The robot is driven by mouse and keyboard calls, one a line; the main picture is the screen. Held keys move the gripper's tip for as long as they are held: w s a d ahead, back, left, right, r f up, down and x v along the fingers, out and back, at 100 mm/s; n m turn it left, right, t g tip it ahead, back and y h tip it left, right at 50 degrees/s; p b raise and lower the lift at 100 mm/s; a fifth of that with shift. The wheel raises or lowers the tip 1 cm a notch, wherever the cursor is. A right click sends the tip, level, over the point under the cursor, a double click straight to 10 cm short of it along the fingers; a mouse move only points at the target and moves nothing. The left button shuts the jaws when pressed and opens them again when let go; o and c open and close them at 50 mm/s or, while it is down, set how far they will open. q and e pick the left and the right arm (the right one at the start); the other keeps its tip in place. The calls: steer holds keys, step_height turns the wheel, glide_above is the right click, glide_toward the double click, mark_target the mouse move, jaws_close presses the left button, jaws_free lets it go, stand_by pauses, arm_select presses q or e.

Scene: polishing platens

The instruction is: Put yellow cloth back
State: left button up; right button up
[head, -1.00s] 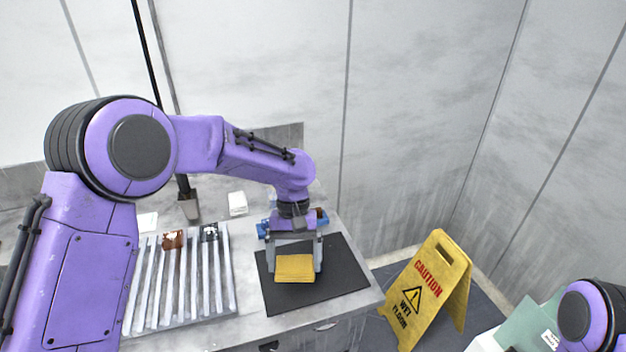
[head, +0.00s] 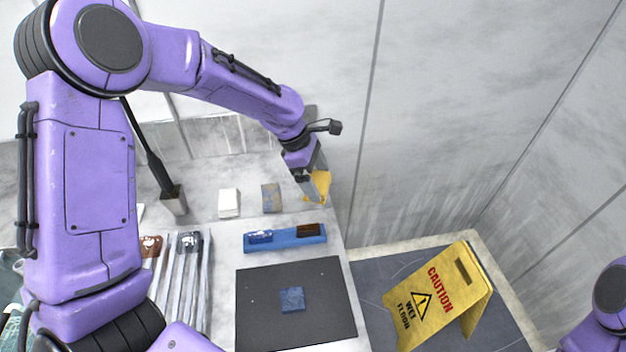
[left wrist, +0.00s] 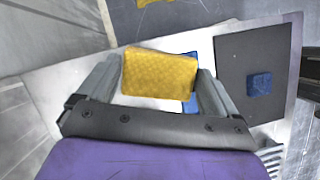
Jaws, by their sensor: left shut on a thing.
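The yellow cloth (head: 319,184) is held by my left gripper (head: 312,180) above the back right part of the table, near the wall. In the left wrist view the cloth (left wrist: 160,74) lies between the two fingers of the left gripper (left wrist: 155,82), which is shut on it. A blue cloth square (head: 292,299) lies on the black mat (head: 335,325); it also shows in the left wrist view (left wrist: 259,85). My right gripper is not in view.
A blue tray (head: 285,243) with a blue and a brown item stands behind the mat. Metal rails are at the left. A yellow caution sign (head: 440,295) stands on the floor at right.

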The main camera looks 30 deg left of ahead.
mark_target(312, 175)
arm_select(q)
steer(key=w+a+f, duration=0.3)
steer(key=shift+f+p, duration=0.2)
steer(key=shift+p, duration=0.2)
steer(key=w+f, duration=0.1)
steer(key=f, duration=0.1)
steer(key=w+a+f, duration=0.1)
steer(key=w+f, duration=0.1)
steer(key=shift+w+a+p, duration=0.2)
steer(key=shift+p, duration=0.1)
steer(key=shift+s+a+f+p, duration=0.1)
steer(key=shift+s+f+p, duration=0.1)
steer(key=shift+f+p, duration=0.3)
steer(key=shift+s+f+p, duration=0.15)
steer(key=shift+f+p, duration=0.1)
steer(key=shift+f, duration=0.55)
steer(key=shift+w+f, duration=0.2)
steer(key=shift+f, duration=0.1)
steer(key=o, duration=0.6)
steer(key=shift+s+r, duration=0.1)
steer(key=shift+s, duration=0.05)
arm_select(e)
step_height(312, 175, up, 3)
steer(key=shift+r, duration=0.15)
arm_select(q)
steer(key=b+v, duration=0.2)
steer(key=v, duration=1)
steer(key=shift+b, duration=0.35)
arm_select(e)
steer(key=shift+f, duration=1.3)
